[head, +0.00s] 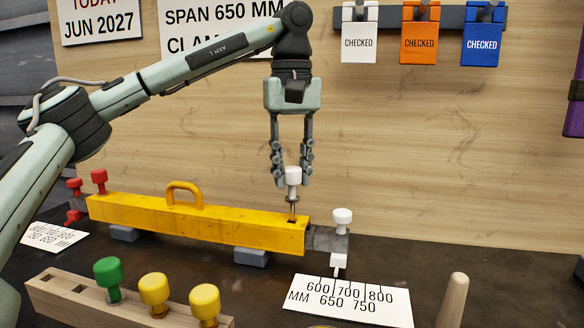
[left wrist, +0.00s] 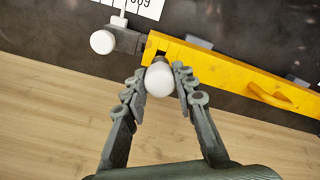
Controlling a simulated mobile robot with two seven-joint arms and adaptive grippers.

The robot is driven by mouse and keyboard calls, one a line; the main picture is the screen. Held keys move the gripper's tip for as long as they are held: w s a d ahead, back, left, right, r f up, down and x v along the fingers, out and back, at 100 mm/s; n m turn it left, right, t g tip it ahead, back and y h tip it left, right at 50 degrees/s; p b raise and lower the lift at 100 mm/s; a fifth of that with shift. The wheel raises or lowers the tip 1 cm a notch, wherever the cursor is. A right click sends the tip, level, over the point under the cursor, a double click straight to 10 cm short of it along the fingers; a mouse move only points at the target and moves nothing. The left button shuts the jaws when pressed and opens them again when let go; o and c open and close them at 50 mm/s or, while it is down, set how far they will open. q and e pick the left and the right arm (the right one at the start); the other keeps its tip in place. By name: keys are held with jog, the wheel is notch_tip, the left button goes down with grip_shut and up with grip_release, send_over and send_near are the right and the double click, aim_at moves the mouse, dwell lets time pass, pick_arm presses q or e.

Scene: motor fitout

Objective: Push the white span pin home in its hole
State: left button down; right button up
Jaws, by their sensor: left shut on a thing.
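A white-headed pin (head: 293,176) stands upright at the right end of the yellow beam (head: 200,222). My left gripper (head: 292,176) points straight down and is shut on its head. The pin's metal shank shows below the head and meets the dark hole (head: 292,218) in the beam top; how deep it sits is unclear. In the left wrist view the round white head (left wrist: 159,80) lies between the fingertips and partly covers the hole. A second white-headed pin (head: 342,217) stands on the grey end slide (head: 326,239). My right gripper is out of view.
A scale card (head: 347,301) lies in front of the slide, with a white pointer (head: 338,262) above it. A wooden rack (head: 75,303) holds green and yellow pins at front left. Red pins (head: 99,180) stand at the beam's left end. Tags (head: 419,45) hang behind.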

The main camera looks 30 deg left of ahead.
aim_at(292, 198)
pick_arm(q)
jog(key=shift+f+b, duration=1.05)
jog(key=shift+f, duration=1)
jog(key=c, duration=1.1)
grip_release()
jog(key=shift+c, duration=0.2)
notch_tip(292, 198, up, 12)
jog(key=shift+r, duration=0.1)
jog(key=shift+s, duration=0.1)
